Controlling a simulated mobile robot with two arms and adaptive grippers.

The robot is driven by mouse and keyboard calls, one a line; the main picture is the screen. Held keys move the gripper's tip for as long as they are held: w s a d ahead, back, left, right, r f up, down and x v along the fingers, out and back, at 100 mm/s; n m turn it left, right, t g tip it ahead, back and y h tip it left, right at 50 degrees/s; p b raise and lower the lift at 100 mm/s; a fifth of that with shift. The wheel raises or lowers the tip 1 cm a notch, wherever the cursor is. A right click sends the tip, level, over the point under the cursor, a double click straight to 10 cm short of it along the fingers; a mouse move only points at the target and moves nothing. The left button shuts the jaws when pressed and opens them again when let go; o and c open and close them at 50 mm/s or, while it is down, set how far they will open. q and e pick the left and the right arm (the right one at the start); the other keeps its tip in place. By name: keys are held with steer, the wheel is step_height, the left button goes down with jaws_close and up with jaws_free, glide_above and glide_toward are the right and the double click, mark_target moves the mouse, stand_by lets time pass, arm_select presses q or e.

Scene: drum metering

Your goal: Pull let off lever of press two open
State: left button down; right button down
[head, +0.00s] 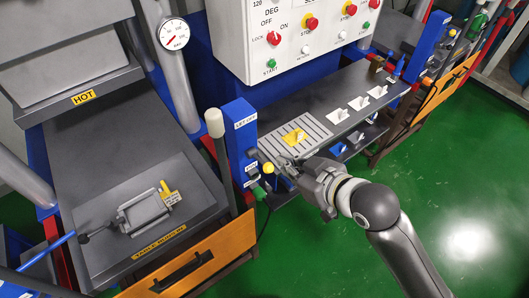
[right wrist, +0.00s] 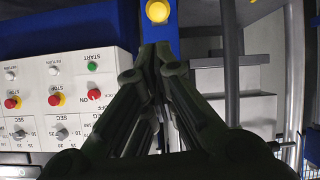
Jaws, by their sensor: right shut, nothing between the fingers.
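A blue post (head: 238,135) with a "LET OFF" label stands at the right side of the left press. A small lever with a yellow knob (head: 268,168) sits low on it, close to my right gripper. The right wrist view shows a round yellow knob (right wrist: 158,11) on a blue surface, just beyond the fingertips. My right gripper (head: 284,163) is shut and empty, apart from the yellow knob in the wrist view (right wrist: 155,52). I cannot tell from a label which press is number two. My left gripper is out of view.
A pale-tipped rod (head: 215,125) stands left of the post. The control panel (head: 290,40) is above the grey shelf (head: 325,100), which holds a yellow tag and white pieces. Green floor (head: 350,230) is open at right.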

step_height(320, 180, up, 2)
steer(key=w+a+n+y, duration=0.1)
steer(key=a, duration=0.1)
steer(key=p, duration=0.3)
glide_above(264, 164)
steer(key=w+a, duration=0.2)
step_height(264, 164, down, 4)
steer(key=r, duration=0.1)
steer(key=f, duration=0.1)
steer(key=s+d+f+p, duration=0.1)
steer(key=f, duration=0.1)
steer(key=shift+s+d+p, duration=0.3)
steer(key=shift+d+p, duration=0.05)
steer(key=shift+p, duration=0.05)
steer(key=shift+s+d+f, duration=0.2)
steer(key=shift+s+d, duration=0.05)
steer(key=shift+d, duration=0.05)
steer(key=shift+a, duration=0.1)
steer(key=shift+w+f, duration=0.1)
